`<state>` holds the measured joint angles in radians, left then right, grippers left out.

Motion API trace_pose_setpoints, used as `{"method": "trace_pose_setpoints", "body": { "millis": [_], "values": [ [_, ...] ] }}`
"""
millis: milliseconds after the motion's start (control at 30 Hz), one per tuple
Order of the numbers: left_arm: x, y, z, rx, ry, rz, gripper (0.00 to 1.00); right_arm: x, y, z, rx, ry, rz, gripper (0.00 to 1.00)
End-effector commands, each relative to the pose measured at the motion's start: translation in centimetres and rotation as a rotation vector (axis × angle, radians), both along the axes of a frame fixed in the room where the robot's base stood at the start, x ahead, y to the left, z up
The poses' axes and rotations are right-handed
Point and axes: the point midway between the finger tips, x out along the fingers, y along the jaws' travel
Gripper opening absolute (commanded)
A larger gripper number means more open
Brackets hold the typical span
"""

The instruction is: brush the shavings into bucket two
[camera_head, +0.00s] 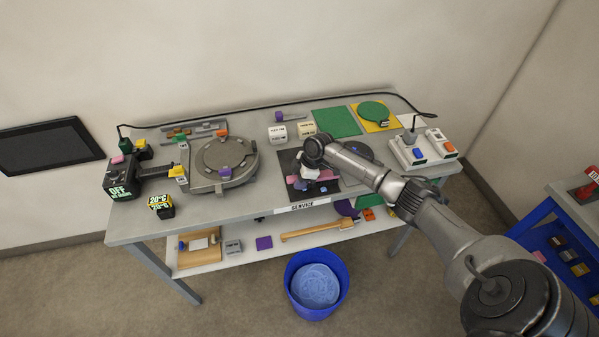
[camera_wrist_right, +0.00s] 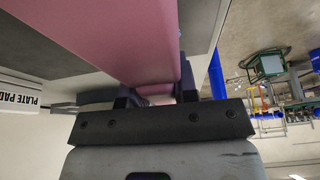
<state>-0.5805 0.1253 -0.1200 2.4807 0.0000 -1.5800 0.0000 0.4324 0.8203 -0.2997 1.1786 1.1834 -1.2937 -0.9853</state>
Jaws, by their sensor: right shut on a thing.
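My right gripper (camera_head: 308,180) reaches down over the dark pad at the front middle of the table, behind the SERVICE label. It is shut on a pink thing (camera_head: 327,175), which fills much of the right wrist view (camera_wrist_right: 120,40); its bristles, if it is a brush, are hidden. A blue bucket (camera_head: 294,293) stands on the floor in front of the table, with pale blue, swirled content (camera_head: 316,285) inside. No number on it is readable. I cannot make out loose shavings on the tabletop. My left gripper is not in view.
A round grey fixture (camera_head: 221,165) and a black OFF box (camera_head: 121,180) stand at the table's left. Green pads, a yellow pad and a switch box (camera_head: 421,149) are at the right. A lower shelf (camera_head: 215,257) holds a wooden-handled tool (camera_head: 318,230).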

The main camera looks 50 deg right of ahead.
Motion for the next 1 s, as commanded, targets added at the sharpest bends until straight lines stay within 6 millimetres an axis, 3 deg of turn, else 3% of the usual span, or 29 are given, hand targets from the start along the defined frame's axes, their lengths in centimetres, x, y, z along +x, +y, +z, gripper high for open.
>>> {"method": "trace_pose_setpoints", "body": {
  "millis": [1000],
  "values": [
    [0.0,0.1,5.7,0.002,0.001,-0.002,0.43,-3.5,5.9,0.2,0.001,0.001,0.000,0.00]
  ]
}}
